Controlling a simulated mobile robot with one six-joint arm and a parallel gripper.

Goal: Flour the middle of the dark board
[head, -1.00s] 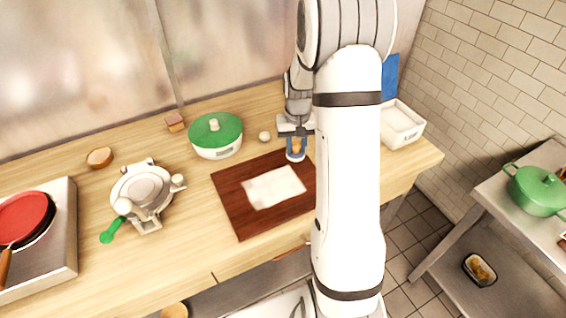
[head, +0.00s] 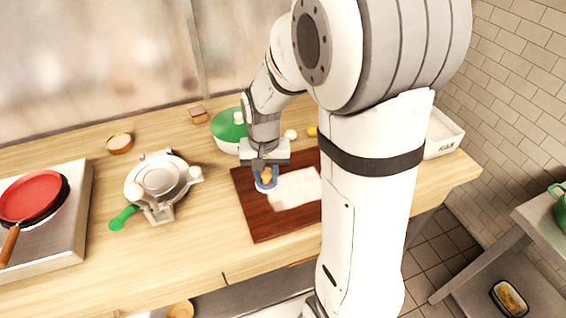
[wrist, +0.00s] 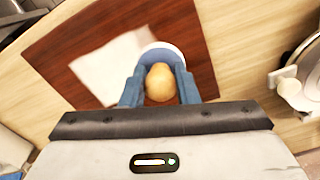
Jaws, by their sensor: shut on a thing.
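The dark reddish-brown board (head: 275,226) lies on the wooden counter. A white patch (head: 297,187), apparently flour, covers its middle, with bare dark wood around it; the patch also shows in the wrist view (wrist: 100,70). My gripper (head: 266,182) is over the board at the left edge of the patch, its blue fingers shut on a tan rounded knob (wrist: 159,82). A round white piece (wrist: 162,50) shows just beyond the knob, seemingly part of the same held tool. Its underside is hidden, so I cannot tell whether it touches the board. My arm hides the board's right side.
A green-lidded pot (head: 229,127) stands behind the board, with a small pale ball (head: 290,134) and a yellow item (head: 312,131) nearby. A metal press (head: 160,182) with a green handle is left. A white bin (head: 440,136) stands right. The front counter is clear.

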